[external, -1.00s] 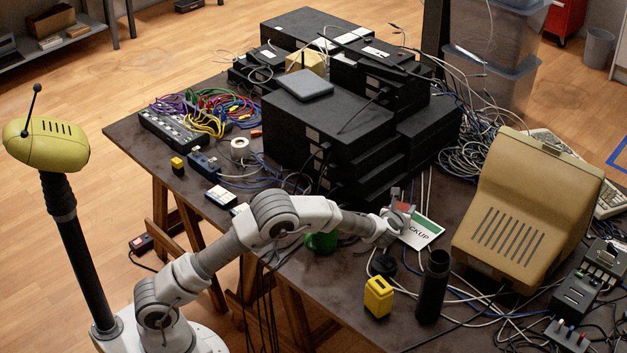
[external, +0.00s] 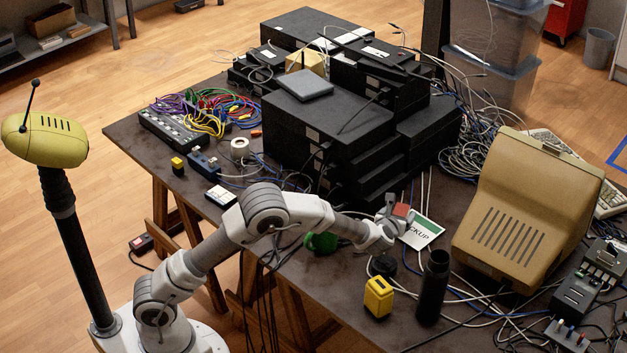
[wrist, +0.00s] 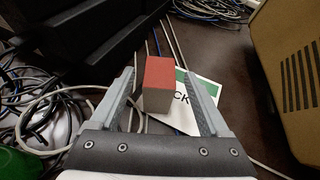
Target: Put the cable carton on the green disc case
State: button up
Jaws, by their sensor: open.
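The cable carton (wrist: 158,84) is a small box with a red top and grey-brown sides. In the wrist view it sits between the two fingers of my gripper (wrist: 165,98), which is open with a gap beside the carton. The green disc case (wrist: 203,90) is flat, white and green, with large lettering. The carton covers its left part; whether the carton rests fully on it I cannot tell. In the external view the carton's red top (external: 402,210) shows beside my gripper (external: 393,208), and the disc case (external: 423,234) lies to its right.
A beige monitor (external: 520,215) stands to the right. Black equipment boxes (external: 330,125) are stacked behind and left. A green mug (external: 320,241), a yellow block (external: 378,297) and a black cylinder (external: 433,287) stand near the front. Loose cables cross the dark table.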

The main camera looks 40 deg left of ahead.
jog(key=v, duration=0.6)
jog(key=shift+p, duration=0.45)
